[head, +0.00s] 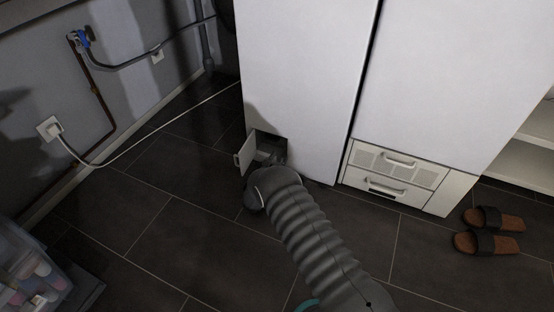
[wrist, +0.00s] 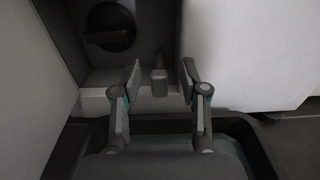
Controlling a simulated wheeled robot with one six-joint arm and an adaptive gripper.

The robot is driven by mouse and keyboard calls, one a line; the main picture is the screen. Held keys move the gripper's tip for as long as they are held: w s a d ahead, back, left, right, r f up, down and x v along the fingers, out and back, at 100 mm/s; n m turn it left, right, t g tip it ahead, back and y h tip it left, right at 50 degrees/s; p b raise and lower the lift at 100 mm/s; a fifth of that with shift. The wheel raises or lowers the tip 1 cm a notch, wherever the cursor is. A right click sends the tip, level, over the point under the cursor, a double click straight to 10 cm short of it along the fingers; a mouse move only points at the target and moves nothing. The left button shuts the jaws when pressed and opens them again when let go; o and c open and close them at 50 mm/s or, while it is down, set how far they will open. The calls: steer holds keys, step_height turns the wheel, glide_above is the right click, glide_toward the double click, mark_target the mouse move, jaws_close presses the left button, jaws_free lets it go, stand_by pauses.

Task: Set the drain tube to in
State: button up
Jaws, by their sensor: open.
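A small open service compartment (head: 268,143) sits low in the front of the left white machine (head: 300,80). Its little door (head: 243,153) stands swung open to the left. In the wrist view a dark round knob (wrist: 110,27) is at the upper left inside. A short grey stub, which looks like the drain tube (wrist: 159,83), stands at the compartment's lower lip. My gripper (wrist: 160,76) is open, with one finger on each side of the stub and a visible gap on both sides. In the head view my arm partly hides the opening.
A second white machine (head: 440,85) stands to the right above a drawer unit (head: 394,178). Sandals (head: 489,243) lie on the dark tiled floor at the right. A white cable (head: 150,144) runs from a wall socket (head: 49,129). A clear bin (head: 28,270) stands at lower left.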

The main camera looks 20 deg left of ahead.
steer(key=s+a, duration=0.1)
steer(key=s, duration=1)
steer(key=shift+s, duration=0.35)
